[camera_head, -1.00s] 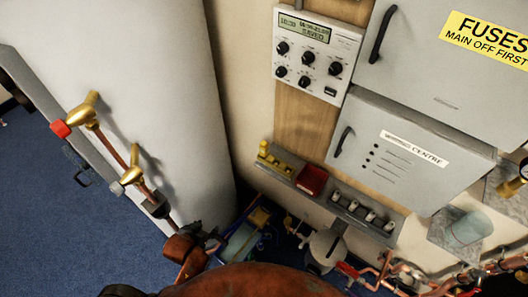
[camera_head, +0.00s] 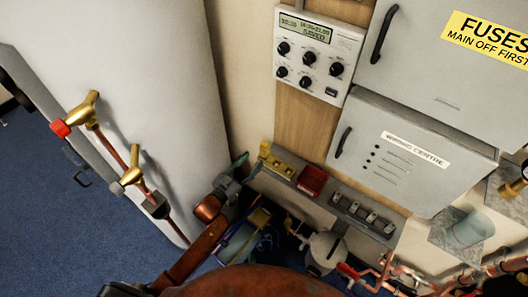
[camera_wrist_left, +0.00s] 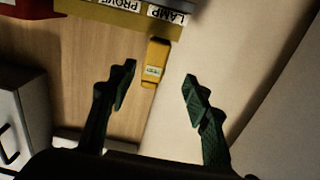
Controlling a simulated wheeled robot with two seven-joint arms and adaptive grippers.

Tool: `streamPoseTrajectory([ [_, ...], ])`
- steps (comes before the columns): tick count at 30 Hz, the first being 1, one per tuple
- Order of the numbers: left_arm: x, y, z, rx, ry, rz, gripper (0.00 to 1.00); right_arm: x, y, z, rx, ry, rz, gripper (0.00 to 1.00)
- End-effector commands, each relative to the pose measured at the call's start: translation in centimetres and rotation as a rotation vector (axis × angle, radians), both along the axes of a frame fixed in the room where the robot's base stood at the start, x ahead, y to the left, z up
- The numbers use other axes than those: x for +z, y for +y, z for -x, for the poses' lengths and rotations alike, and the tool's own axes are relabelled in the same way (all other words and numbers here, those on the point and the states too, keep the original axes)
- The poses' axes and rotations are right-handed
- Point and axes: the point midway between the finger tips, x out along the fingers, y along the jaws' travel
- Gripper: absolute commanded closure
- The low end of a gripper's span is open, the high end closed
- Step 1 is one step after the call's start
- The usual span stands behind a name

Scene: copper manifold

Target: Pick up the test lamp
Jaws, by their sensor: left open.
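The test lamp, as far as I can tell, is the small yellow body (camera_wrist_left: 155,62) with a pale label in the left wrist view. It sits at the edge of a yellow holder whose label reads LAMP. In the head view a yellow piece (camera_head: 264,148) stands at the left end of the shelf. My left gripper (camera_head: 245,167) is just left of that shelf end. In the left wrist view its green fingers (camera_wrist_left: 159,82) are open and empty, with the yellow body ahead between their tips, apart from both. My right gripper is not in view.
The grey shelf (camera_head: 343,204) also carries a red tray (camera_head: 311,181) and several pale fittings. A control panel (camera_head: 316,55) and grey cabinets (camera_head: 408,150) are on the wall above. A large white cylinder (camera_head: 150,70) with copper pipe stands at left. Pipes run below right.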

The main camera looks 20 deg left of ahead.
Motion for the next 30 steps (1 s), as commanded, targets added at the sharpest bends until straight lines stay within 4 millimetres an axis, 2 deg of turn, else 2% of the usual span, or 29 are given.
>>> streamPoseTrajectory([
  [15,0.2,-2.9,-5.6,0.002,0.003,0.001,0.55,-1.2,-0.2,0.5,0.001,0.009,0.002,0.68],
  [24,0.4,-3.1,-6.0,0.001,0.002,0.000,0.55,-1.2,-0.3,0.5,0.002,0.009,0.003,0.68],
  [30,0.3,-3.0,-5.9,0.002,0.002,0.000,0.69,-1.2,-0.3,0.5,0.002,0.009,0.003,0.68],
])
